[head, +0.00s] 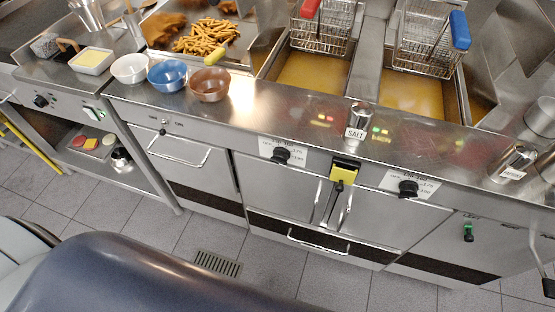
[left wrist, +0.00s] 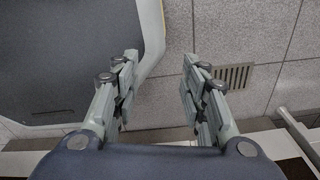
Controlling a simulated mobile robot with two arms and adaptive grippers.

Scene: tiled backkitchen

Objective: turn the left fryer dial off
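The left fryer dial (head: 282,155) is a black knob on a white printed plate, on the steel front below the left fryer basin. Its exact setting is too small to read. The similar right fryer dial (head: 408,187) sits further right. My left gripper (left wrist: 157,80) shows in the left wrist view, its two fingers apart with nothing between them. Tiled floor lies behind it, and neither dial is recognisable in that view. I do not see its fingers in the head view. My right gripper is not in view.
A yellow box with a black switch (head: 345,171) sits between the dials. Wire baskets with a red handle (head: 310,9) and a blue handle (head: 460,30) hang over the oil. A salt shaker (head: 357,120) stands on the counter edge. A door handle (head: 318,246) protrudes below.

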